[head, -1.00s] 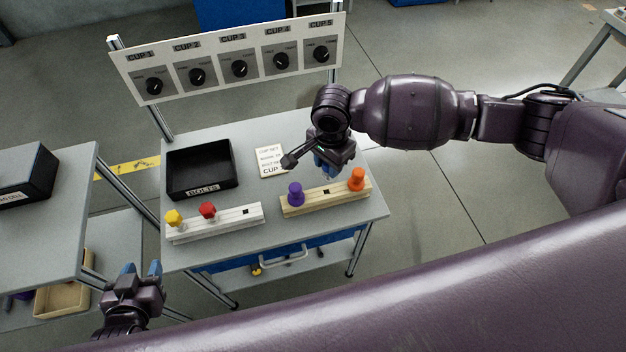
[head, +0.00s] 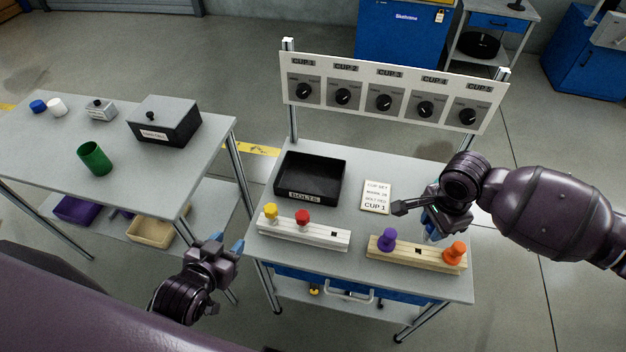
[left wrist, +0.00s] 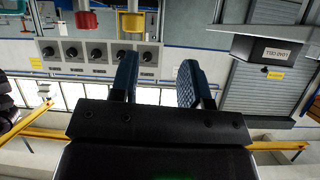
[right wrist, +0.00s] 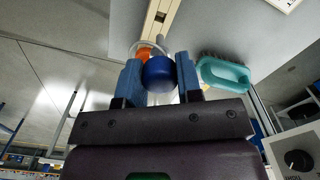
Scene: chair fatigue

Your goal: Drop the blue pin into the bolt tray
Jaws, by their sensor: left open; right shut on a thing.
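My right gripper (head: 433,226) is shut on the blue pin (right wrist: 160,73), whose round blue head shows between the fingers in the right wrist view. In the head view the pin is mostly hidden, and the gripper is above the table just behind the wooden block (head: 403,249). The bolt tray (head: 312,172) is an open black box labelled BOLTS at the table's back left; it looks empty. It lies to the left of my right gripper. My left gripper (head: 229,246) is open and empty, off the table's front left corner.
The wooden block holds a purple pin (head: 387,240) and an orange pin (head: 455,252). A white block (head: 325,237) before the tray holds yellow and red pins. A card (head: 377,196) lies right of the tray. A dial panel (head: 390,95) stands behind. A teal brush (right wrist: 224,75) shows.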

